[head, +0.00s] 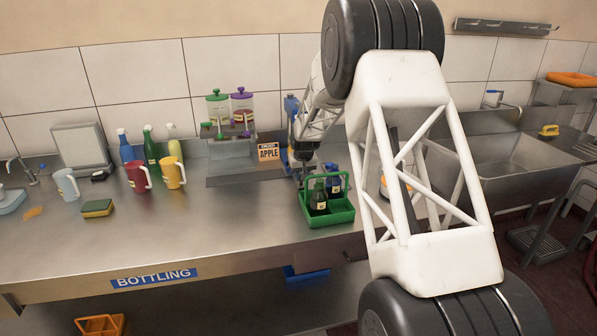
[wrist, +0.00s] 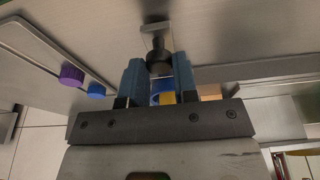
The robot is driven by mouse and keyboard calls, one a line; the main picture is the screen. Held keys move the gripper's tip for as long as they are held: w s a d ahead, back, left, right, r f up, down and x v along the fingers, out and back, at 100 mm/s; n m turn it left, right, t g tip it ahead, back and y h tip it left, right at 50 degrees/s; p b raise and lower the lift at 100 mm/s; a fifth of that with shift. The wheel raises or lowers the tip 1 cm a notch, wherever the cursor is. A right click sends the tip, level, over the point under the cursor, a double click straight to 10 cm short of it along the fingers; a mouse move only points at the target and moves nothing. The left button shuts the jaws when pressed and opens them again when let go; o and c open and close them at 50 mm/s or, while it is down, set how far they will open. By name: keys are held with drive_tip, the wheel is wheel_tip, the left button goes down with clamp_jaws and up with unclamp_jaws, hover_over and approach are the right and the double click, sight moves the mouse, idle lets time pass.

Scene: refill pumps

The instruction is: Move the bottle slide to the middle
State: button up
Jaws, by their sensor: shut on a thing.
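My gripper (wrist: 160,68) is shut on a dark round knob (wrist: 158,61), with one blue finger on each side. The knob joins a small pale metal plate (wrist: 150,34), which looks like part of the bottle slide; the rest of the slide is hidden. In the head view my gripper (head: 303,168) is at the right end of the dispenser's low metal base (head: 235,181), just behind the green crate (head: 330,216). Jars with a green lid (head: 217,93) and a purple lid (head: 241,92) stand on the dispenser. An orange APPLE sign (head: 268,152) is left of my gripper.
Jugs (head: 173,174), spray bottles (head: 151,148) and a sponge (head: 97,208) stand at the left. The sink (head: 495,165) is at the right. The front middle counter is clear.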

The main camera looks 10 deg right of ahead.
drive_tip(key=shift+a, duration=2.35)
drive_tip(key=shift+a, duration=2.1)
drive_tip(key=o, duration=0.9)
drive_tip(key=shift+c, duration=0.2)
drive_tip(key=v, duration=0.7)
drive_tip(key=shift+r, duration=0.35)
drive_tip(key=shift+s, duration=0.1)
